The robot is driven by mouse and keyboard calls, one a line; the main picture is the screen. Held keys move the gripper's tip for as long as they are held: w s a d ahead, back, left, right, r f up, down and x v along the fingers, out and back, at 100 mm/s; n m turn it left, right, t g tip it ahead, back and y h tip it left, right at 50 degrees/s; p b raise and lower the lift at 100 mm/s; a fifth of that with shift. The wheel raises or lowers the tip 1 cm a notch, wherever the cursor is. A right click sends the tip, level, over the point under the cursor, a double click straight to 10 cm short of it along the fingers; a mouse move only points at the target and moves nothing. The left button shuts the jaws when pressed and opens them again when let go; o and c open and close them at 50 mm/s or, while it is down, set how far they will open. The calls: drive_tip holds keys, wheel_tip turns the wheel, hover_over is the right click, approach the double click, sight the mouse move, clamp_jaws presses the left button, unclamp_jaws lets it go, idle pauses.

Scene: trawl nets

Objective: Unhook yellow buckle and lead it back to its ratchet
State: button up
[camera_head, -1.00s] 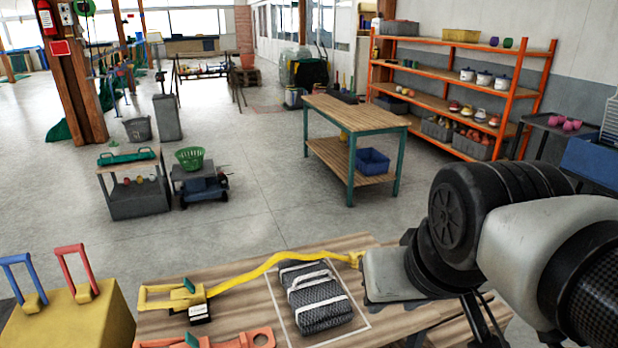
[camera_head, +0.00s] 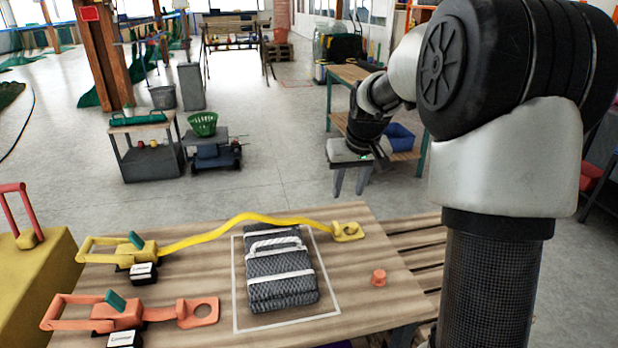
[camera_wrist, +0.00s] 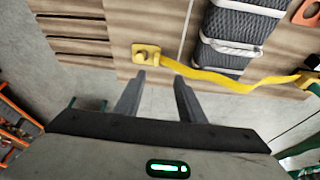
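My gripper (camera_head: 351,188) is open and empty beyond the table's far edge, apart from the buckle. In the wrist view its two fingers (camera_wrist: 158,82) are spread just below the buckle.
An orange ratchet (camera_head: 115,316) with its orange buckle (camera_head: 200,312) lies at front left. An orange peg (camera_head: 378,278) stands bare at right. A wooden bench (camera_head: 345,75) stands behind. The floor between is largely clear.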

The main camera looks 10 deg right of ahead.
drive_tip(key=w+d+f, duration=0.1)
drive_tip(key=w+f, duration=0.2)
drive_tip(key=b, duration=0.4)
approach(338, 225)
drive_tip(key=shift+n, duration=0.3)
drive_tip(key=x, duration=0.8)
drive_tip(key=shift+w+a+f, duration=0.1)
drive_tip(key=shift+w+f, duration=0.1)
drive_tip(key=shift+f, duration=0.1)
clamp_jaws()
drive_tip(key=shift+d+p, duration=0.3)
drive_tip(key=shift+d, duration=0.15)
